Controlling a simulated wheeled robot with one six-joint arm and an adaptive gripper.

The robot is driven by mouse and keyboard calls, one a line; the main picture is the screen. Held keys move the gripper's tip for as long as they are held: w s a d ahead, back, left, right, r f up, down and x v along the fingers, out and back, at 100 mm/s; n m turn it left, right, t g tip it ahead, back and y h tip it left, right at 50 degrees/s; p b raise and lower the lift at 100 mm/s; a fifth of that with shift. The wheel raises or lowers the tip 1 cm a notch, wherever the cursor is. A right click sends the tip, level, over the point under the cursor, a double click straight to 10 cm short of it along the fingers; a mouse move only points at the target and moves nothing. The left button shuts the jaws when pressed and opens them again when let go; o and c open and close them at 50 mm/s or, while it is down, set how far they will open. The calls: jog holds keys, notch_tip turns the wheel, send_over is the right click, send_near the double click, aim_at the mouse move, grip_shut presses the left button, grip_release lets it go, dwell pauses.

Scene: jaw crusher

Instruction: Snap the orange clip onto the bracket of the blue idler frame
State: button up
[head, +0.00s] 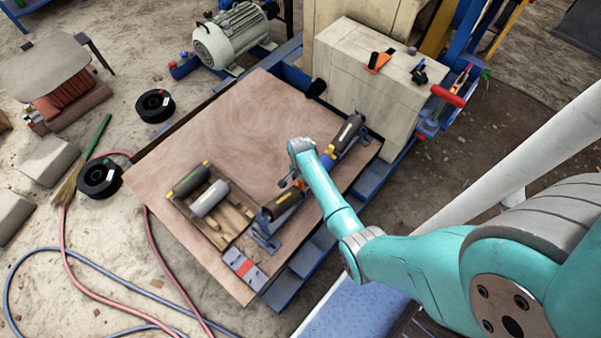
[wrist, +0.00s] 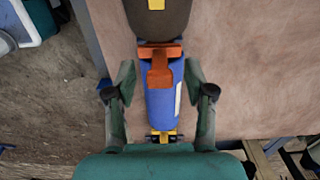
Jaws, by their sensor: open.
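The orange clip (wrist: 160,70) shows in the wrist view between my fingers, with a wide bar across the top and a tongue pointing down. It lies over the end of a blue cylinder (wrist: 158,103) that has a white label. I cannot tell whether it is fastened there. My gripper (wrist: 160,76) is open, one finger on each side of the clip and cylinder, with gaps to both. In the head view the blue idler frame (head: 264,238) runs along the board's right edge. My arm hides its middle, and the bracket cannot be made out.
The plywood board (head: 225,130) is mostly clear. A tray (head: 228,234) with rollers lies at its front left. A dark roller (head: 349,132) sits at the frame's far end, near the pale crusher block (head: 360,95). An orange-and-black tool (head: 378,62) lies on that block.

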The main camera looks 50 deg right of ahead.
notch_tip(320, 180, up, 11)
dwell(0.4)
dwell(0.4)
